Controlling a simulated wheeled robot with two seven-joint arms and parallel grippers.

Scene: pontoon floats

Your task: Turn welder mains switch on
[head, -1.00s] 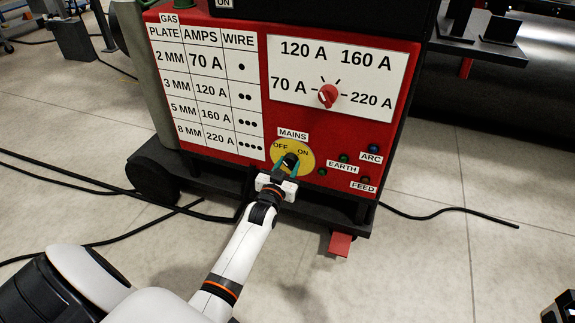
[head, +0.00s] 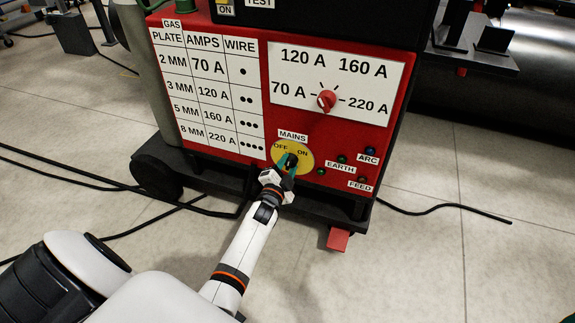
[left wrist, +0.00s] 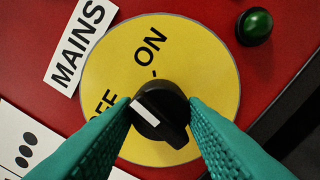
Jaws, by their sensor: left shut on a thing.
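The mains switch is a black knob (left wrist: 172,122) with a white mark, on a yellow round plate (left wrist: 205,80) printed OFF and ON. In the left wrist view the white mark is on the knob's left side, toward the OFF lettering, and the tick by ON is above the knob. My left gripper (head: 287,164) is shut on the knob, one teal finger on each side; it also shows in the left wrist view (left wrist: 160,118). A teal sliver at the bottom right corner of the head view may be my right gripper; its jaws cannot be made out.
The red welder front (head: 392,125) carries a red amps dial (head: 327,101) above the switch and several small lamps to its right, including a green one (left wrist: 254,26). A red pedal-like block (head: 338,239) juts out low. Black cables (head: 440,210) lie on the pale floor.

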